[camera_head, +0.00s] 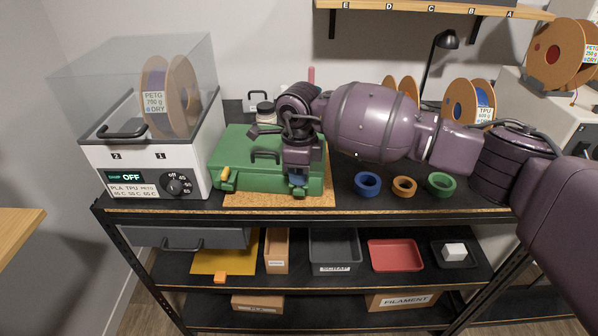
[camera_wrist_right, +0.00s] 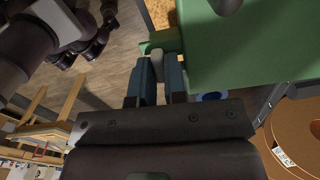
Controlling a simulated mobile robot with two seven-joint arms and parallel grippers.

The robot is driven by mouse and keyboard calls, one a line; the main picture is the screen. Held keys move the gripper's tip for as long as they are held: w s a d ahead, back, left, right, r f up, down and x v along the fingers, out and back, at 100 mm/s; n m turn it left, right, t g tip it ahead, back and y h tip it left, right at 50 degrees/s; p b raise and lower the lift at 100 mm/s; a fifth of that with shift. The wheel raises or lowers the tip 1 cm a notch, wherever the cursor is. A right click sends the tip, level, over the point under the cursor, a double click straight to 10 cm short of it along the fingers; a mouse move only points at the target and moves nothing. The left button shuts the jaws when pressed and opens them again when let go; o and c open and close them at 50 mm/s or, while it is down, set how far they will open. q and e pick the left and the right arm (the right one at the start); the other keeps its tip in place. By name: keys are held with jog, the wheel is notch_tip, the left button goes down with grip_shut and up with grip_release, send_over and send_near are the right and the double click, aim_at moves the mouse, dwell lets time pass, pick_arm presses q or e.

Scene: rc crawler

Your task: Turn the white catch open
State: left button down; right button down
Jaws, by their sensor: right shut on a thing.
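My right gripper (camera_head: 298,186) is at the front right of the case, pointing down, and covers that corner in the head view. In the right wrist view my right gripper (camera_wrist_right: 159,68) has its blue-grey fingers closed on the pale white catch (camera_wrist_right: 151,65), beside the green case (camera_wrist_right: 240,45). Much of the catch is hidden between the fingers. My left gripper is not in view.
A white filament dryer (camera_head: 150,165) with a clear lid stands left of the case. Blue (camera_head: 367,184), orange (camera_head: 404,186) and green (camera_head: 441,184) rings lie to the right. Filament spools stand behind them. Trays, including a red one (camera_head: 395,255), sit on the shelf below.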

jog(key=shift+m, duration=1.2)
jog(key=c, duration=1.4)
grip_release()
jog(key=shift+c, duration=0.2)
